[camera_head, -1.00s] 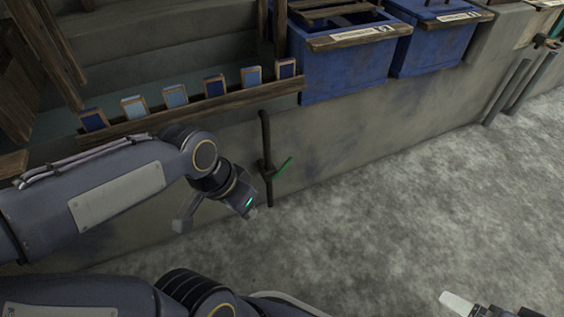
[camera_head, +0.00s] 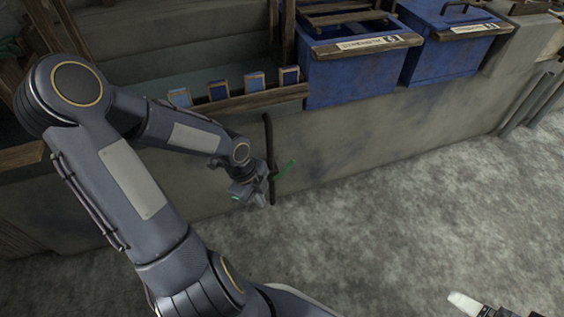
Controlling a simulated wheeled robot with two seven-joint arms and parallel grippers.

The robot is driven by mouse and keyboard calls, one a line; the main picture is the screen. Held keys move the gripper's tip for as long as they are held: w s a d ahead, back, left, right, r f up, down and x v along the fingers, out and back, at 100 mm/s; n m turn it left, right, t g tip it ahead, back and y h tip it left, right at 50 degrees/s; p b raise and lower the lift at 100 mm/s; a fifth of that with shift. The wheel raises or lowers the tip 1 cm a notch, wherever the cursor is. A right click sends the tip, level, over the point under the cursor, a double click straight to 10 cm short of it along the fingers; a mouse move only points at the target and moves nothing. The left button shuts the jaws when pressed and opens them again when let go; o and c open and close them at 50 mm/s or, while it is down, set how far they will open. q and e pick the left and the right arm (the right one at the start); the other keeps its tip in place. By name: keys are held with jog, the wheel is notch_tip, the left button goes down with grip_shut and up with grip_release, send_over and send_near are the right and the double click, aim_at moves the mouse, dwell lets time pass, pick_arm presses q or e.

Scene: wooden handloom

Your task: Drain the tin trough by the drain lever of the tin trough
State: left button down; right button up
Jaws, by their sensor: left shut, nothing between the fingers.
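The drain lever (camera_head: 285,170) is a short green handle, tilted up to the right, on a dark vertical pipe (camera_head: 268,135) against the concrete wall. The tin trough seems to be the grey basin (camera_head: 190,82) behind the wooden rail; my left arm hides part of it. My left gripper (camera_head: 262,199) is shut and empty, just left of and below the lever. From this angle I cannot tell whether it touches the pipe. A pale tip at the bottom right edge seems to be my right gripper (camera_head: 466,303), mostly cut off.
Two blue bins (camera_head: 350,78) stand on the ledge to the right. Grey pipes (camera_head: 527,100) stand at the far right. The mottled floor in front is clear.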

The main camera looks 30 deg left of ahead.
pick_arm(q)
jog(key=w+f+m+t+h+p, duration=0.1)
jog(key=w+f+m+t+h, duration=0.1)
jog(key=w+f+m, duration=0.15)
jog(key=m+t+p, duration=0.2)
jog(key=m+t, duration=0.2)
jog(key=t, duration=0.3)
send_near(287, 166)
jog(key=b+x, duration=0.2)
jog(key=b, duration=0.1)
jog(key=b+x, duration=0.3)
jog(key=b, duration=0.1)
jog(key=shift+w+a+f, duration=0.1)
jog(key=shift+f, duration=0.3)
jog(key=shift+w+d+f+b, duration=0.2)
jog(key=shift+w+d+b, duration=0.05)
jog(key=shift+w+b, duration=0.45)
